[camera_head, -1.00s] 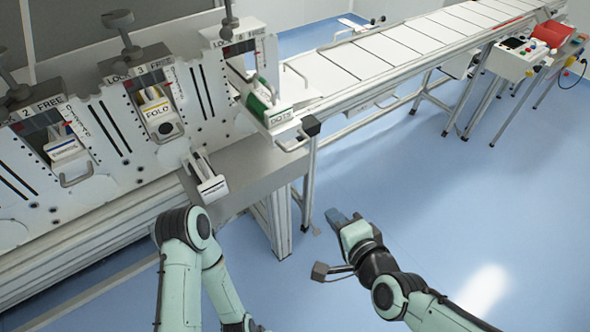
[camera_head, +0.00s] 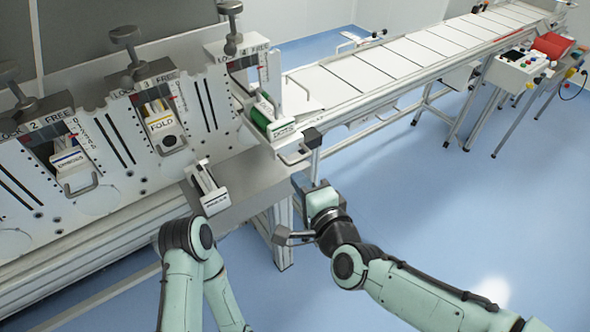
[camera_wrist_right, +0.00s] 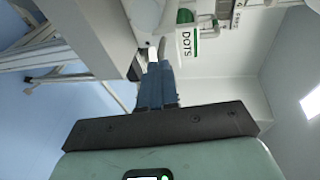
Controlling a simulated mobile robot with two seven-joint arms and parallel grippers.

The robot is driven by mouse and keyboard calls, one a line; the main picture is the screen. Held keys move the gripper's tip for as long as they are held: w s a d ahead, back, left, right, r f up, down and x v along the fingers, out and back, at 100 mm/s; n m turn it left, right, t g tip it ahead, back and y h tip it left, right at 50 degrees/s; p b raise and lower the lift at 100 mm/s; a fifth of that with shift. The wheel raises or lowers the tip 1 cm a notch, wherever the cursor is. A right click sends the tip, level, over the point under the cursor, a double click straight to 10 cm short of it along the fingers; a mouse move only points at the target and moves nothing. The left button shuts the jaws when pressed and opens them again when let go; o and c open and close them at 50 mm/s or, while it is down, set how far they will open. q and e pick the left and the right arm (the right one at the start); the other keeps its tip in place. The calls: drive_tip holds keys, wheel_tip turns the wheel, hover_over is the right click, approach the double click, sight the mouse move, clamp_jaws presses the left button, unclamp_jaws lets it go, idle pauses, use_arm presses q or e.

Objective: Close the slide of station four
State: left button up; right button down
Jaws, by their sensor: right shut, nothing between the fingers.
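Station four is the rightmost station of the white machine, under a LOCK / FREE label plate (camera_head: 247,51). Its slide stands out from the frame towards the front, carrying a white and green cassette marked DOTS (camera_head: 270,118). A bar handle (camera_head: 297,158) is at the slide's front end. My right gripper (camera_head: 300,182) is just below and in front of that handle, shut and empty. In the right wrist view, its shut fingers (camera_wrist_right: 157,85) point towards the white DOTS block (camera_wrist_right: 184,42). Whether they touch the slide cannot be told. My left gripper is out of view.
Station three holds a FOLD cassette (camera_head: 161,124), and station two holds another cassette (camera_head: 68,160). A loose-looking white labelled block (camera_head: 208,188) is at the grey ledge (camera_head: 240,185). A conveyor (camera_head: 390,60) runs back right. Blue floor (camera_head: 450,200) is open at right.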

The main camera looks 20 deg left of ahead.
sight(289, 166)
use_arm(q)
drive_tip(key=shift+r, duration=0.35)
use_arm(e)
drive_tip(key=shift+x, duration=1.6)
use_arm(q)
drive_tip(key=shift+p, duration=0.3)
